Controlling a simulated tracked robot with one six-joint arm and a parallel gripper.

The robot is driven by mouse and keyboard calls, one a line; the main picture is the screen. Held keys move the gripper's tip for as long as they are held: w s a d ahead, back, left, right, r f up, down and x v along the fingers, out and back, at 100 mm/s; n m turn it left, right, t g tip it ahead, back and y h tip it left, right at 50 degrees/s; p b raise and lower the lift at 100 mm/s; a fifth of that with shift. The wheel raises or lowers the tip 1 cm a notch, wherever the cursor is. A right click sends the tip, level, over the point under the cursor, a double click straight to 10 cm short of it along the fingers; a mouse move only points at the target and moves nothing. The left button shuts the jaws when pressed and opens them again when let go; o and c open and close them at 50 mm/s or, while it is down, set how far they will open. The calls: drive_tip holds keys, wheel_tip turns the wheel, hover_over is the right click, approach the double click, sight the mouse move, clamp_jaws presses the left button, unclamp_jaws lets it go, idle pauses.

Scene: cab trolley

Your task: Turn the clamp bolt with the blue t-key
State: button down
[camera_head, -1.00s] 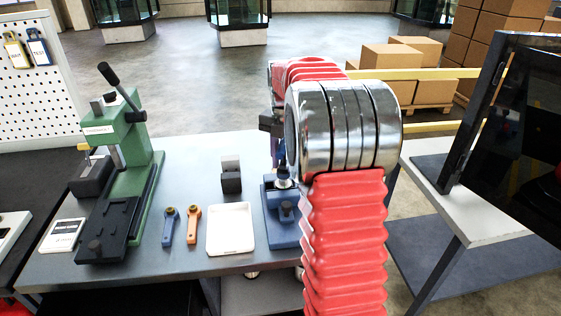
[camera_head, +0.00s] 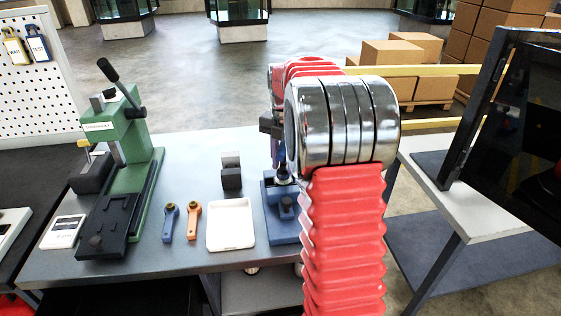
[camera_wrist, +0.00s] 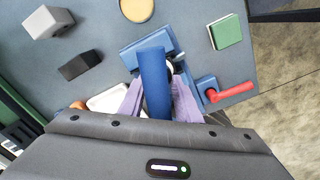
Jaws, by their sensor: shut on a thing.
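My gripper (camera_wrist: 157,82) is shut on the blue t-key (camera_wrist: 155,72), with one lilac finger on each side of its thick blue bar. In the head view a little of the blue key (camera_head: 277,152) shows beside my arm, above the blue clamp fixture (camera_head: 285,229). The fixture also shows behind the key in the wrist view (camera_wrist: 130,55). A round metal part shows just right of the key there. The key hides the clamp bolt in the wrist view, so I cannot tell whether the key is seated on it.
A red lever (camera_wrist: 232,92), a green block (camera_wrist: 226,32) and a yellow disc (camera_wrist: 137,9) lie around the fixture. A white tray (camera_head: 231,239), blue and orange keys (camera_head: 170,222), a dark block (camera_head: 231,178) and a green press (camera_head: 138,185) stand to the left.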

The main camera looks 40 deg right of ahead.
drive_tip(key=shift+f, duration=0.4)
drive_tip(key=m, duration=0.4)
drive_tip(key=shift+m, duration=0.3)
drive_tip(key=shift+r, duration=3.75)
drive_tip(key=shift+s, duration=0.25)
